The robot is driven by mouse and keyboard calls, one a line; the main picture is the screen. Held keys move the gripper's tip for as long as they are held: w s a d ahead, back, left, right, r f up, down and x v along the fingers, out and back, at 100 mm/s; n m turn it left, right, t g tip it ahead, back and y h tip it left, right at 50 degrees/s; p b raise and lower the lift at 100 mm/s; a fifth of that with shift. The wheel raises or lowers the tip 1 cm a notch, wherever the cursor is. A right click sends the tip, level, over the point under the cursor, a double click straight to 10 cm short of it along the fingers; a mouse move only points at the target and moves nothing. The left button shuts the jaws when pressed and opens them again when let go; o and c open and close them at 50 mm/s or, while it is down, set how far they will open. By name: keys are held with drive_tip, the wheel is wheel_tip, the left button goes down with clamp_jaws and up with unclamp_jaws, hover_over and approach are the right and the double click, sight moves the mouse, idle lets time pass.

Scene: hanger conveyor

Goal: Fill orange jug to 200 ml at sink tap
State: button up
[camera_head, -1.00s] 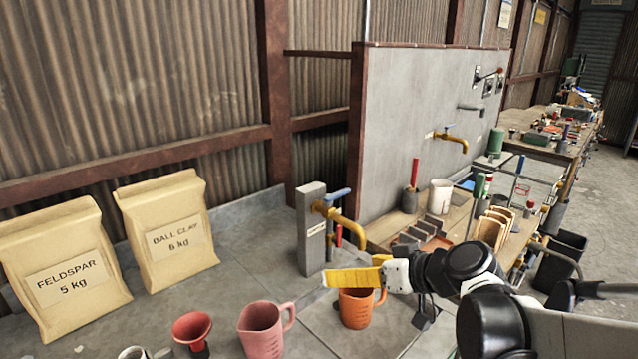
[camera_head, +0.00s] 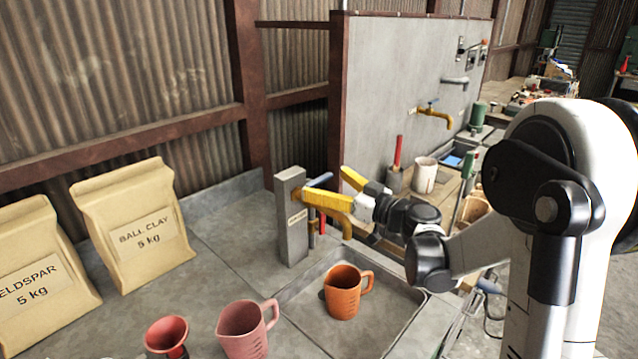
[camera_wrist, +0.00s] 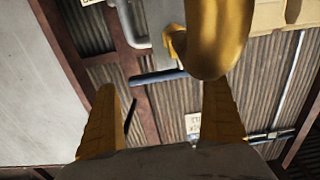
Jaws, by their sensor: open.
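The orange jug (camera_head: 343,296) stands upright in the shallow sink basin (camera_head: 392,338), its handle to the right. The tap's grey post (camera_head: 291,222) rises behind it, with a yellow spout (camera_head: 346,229) above the jug in the picture. I cannot tell whether the spout is exactly over its mouth. No water shows. My gripper (camera_head: 322,182) is open at tap height, its yellow fingers around the blue tap lever (camera_head: 320,180) in the picture; contact is unclear. In the wrist view, the lever (camera_wrist: 158,76) shows between the fingers, beside the large yellow spout (camera_wrist: 222,35).
A pink jug (camera_head: 243,331) and a red funnel (camera_head: 166,335) stand left of the basin. Ball clay (camera_head: 140,227) and feldspar (camera_head: 35,270) bags stand behind. A grey partition (camera_head: 400,80) with another yellow tap (camera_head: 437,114) rises behind a cluttered bench.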

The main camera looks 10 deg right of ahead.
drive_tip(key=shift+x, duration=1.25)
drive_tip(key=c, duration=1.4)
drive_tip(key=shift+o, duration=0.2)
drive_tip(key=shift+s+m+t+h, duration=0.3)
drive_tip(key=shift+m+t+h, duration=0.4)
drive_tip(key=shift+h, duration=0.4)
drive_tip(key=shift+s+d+m+t+h, duration=0.1)
drive_tip(key=shift+m+t+h, duration=0.15)
drive_tip(key=shift+m+h, duration=0.5)
drive_tip(key=shift+s+d+m+t+h, duration=0.2)
drive_tip(key=shift+m+h, duration=0.35)
drive_tip(key=shift+h, duration=0.4)
drive_tip(key=o, duration=1.4)
drive_tip(key=shift+c, duration=0.2)
drive_tip(key=v, duration=1.2)
drive_tip(key=shift+a+f, duration=0.1)
drive_tip(key=shift+a, duration=0.05)
